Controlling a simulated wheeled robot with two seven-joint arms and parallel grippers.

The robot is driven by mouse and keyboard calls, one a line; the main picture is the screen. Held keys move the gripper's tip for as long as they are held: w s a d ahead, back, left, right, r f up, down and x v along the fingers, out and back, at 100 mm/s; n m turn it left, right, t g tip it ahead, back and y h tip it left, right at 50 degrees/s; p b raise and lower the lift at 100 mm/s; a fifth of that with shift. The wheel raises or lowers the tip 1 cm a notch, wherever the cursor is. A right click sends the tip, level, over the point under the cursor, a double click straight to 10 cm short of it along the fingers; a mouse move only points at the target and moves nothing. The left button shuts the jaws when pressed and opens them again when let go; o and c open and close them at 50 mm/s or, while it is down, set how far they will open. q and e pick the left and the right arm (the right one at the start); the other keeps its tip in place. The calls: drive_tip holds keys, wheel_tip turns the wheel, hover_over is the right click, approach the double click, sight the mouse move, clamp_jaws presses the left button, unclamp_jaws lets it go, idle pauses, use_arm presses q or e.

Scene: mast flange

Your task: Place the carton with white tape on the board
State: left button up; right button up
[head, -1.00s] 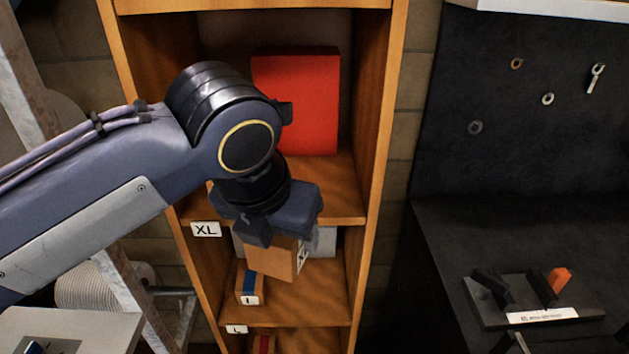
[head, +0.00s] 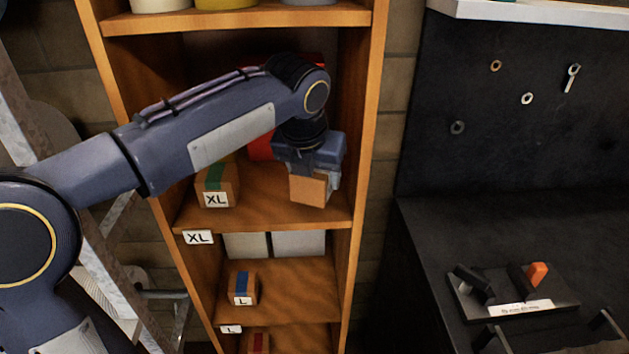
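My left gripper (head: 313,167) is shut on a small brown carton (head: 309,190) inside the upper shelf compartment, at its right side. The carton hangs slightly tilted at or just above the shelf board (head: 265,205); I cannot tell whether it touches. A pale strip shows at its right edge, but its tape colour is not clear. A carton with green tape and an XL label (head: 217,186) stands on the same board at the left. My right gripper is not in view.
A red box (head: 262,146) stands behind my arm. Below are two pale boxes (head: 298,243) and a blue-taped carton labelled L (head: 242,289). A red-taped carton (head: 258,342) is lower still. The board between the cartons is clear. A dark bench (head: 440,235) stands at right.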

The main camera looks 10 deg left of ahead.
use_arm(q)
drive_tip(key=shift+f, duration=1.15)
drive_tip(key=shift+f, duration=0.1)
drive_tip(key=o, duration=1.1)
drive_tip(key=shift+f, duration=0.1)
drive_tip(key=shift+o, duration=0.2)
